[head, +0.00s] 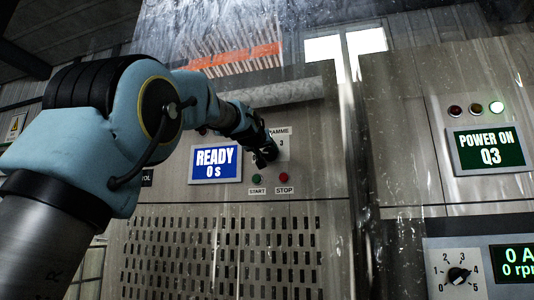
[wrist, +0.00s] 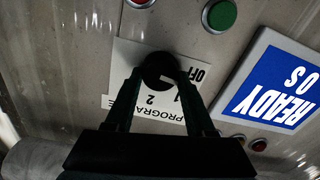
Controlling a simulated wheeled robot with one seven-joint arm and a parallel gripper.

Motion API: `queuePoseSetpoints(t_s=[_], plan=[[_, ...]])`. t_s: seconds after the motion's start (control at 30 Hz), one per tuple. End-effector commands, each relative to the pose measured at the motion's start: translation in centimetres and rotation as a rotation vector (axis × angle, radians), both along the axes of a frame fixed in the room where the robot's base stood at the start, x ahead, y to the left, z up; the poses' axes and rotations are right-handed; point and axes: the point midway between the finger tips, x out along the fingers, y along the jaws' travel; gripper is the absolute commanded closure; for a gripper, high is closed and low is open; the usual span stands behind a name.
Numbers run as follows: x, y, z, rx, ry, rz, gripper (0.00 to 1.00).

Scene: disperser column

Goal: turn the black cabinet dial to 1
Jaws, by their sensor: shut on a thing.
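The black cabinet dial (wrist: 158,70) sits on a white plate (wrist: 128,54) marked PROGRAMME, upside down in the wrist view. The labels OFF, 1 and 2 show beside it. My gripper (wrist: 160,78) has one finger on each side of the dial and is shut on it. A pale mark shows on the dial's edge, but I cannot tell surely which label it faces. In the head view my gripper (head: 267,152) covers the dial and most of its plate; a 3 shows at the right.
Below the dial are a green START button (head: 257,178) and a red STOP button (head: 283,177). A blue screen (head: 215,164) at left reads READY 0 s. The right cabinet has another dial (head: 458,276), a POWER ON Q3 screen (head: 487,148) and lamps.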

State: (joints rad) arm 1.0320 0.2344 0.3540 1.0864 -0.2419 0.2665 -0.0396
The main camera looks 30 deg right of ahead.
Motion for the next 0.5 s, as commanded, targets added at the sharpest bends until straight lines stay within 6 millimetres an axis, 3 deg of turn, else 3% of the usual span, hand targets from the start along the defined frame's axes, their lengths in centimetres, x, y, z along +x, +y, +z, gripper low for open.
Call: queuePoseSetpoints(t_s=[0.5], plan=[[-0.05,-0.09,-0.09,0.307,-0.286,0.001,1.00]])
